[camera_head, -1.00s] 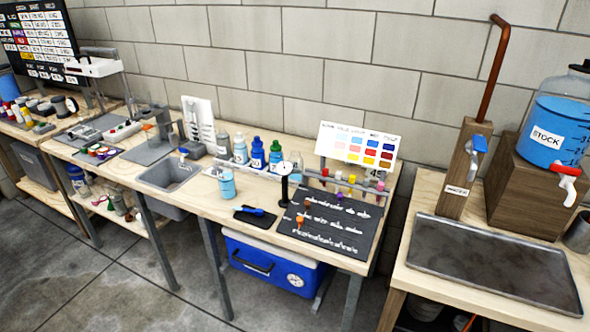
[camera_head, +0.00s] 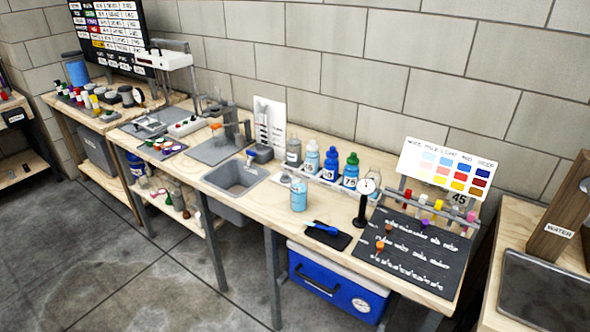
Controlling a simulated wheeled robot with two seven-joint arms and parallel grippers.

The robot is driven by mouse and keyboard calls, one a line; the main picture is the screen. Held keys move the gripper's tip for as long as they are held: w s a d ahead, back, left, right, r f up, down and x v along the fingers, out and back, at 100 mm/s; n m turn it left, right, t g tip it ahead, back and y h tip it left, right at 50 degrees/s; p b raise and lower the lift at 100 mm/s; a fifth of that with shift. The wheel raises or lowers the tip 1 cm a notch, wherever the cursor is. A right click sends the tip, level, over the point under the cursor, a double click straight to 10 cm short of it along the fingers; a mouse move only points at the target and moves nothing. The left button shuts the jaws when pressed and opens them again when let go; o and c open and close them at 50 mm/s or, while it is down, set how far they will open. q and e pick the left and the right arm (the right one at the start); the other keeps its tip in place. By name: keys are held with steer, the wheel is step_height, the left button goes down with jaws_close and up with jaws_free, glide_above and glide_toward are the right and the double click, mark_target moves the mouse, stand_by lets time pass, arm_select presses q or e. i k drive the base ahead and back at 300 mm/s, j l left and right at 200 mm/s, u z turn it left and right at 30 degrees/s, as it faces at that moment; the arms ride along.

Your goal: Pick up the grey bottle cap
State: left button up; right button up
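Several bottles stand in a white rack at the back of the middle bench. The leftmost is a grey bottle (camera_head: 293,151) with a greyish top; I cannot tell if that top is a separate cap. To its right are a light blue bottle (camera_head: 312,160), a dark blue bottle (camera_head: 330,166) and a blue bottle with a green top (camera_head: 350,173). No loose grey bottle cap is clear at this size. Neither of my grippers is in view.
A sink (camera_head: 236,178) is left of the rack. A blue cooler (camera_head: 335,285) sits under the bench. The floor (camera_head: 130,270) in front is open.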

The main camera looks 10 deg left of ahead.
mark_target(285, 178)
steer(key=i+j+z, duration=0.2)
steer(key=j, duration=0.25)
steer(key=i+j+z, duration=0.2)
steer(key=j, duration=0.3)
steer(key=j+z, duration=0.2)
steer(key=j, duration=0.3)
steer(key=i+j+z, duration=0.2)
steer(key=j, duration=0.35)
